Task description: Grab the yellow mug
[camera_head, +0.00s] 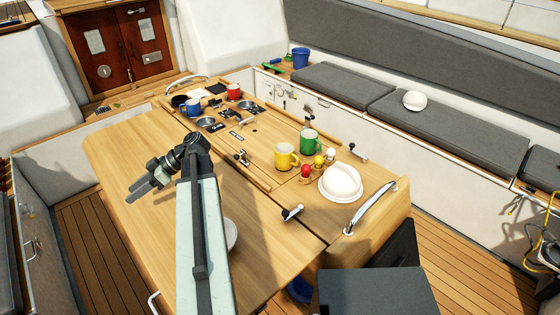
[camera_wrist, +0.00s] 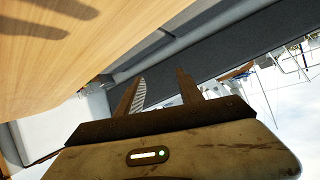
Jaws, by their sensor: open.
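The yellow mug (camera_head: 284,158) stands upright on the wooden cockpit table (camera_head: 130,140), right of the middle in the head view. A green mug (camera_head: 309,142) stands just behind it to the right. My gripper (camera_wrist: 158,88) is open, with two dark fingers apart and nothing between them in the wrist view. In the head view my arm ends above the table's left part, well left of the yellow mug and apart from it. The mug is not in the wrist view, which shows the tabletop edge, grey cushions and sky.
Red (camera_head: 305,171) and yellow (camera_head: 318,161) round-topped items stand right of the yellow mug, near a white domed object (camera_head: 341,182). A red mug (camera_head: 233,91) and blue mug (camera_head: 192,106) stand farther back. A metal handrail (camera_head: 370,207) edges the table. The table's left half is mostly bare.

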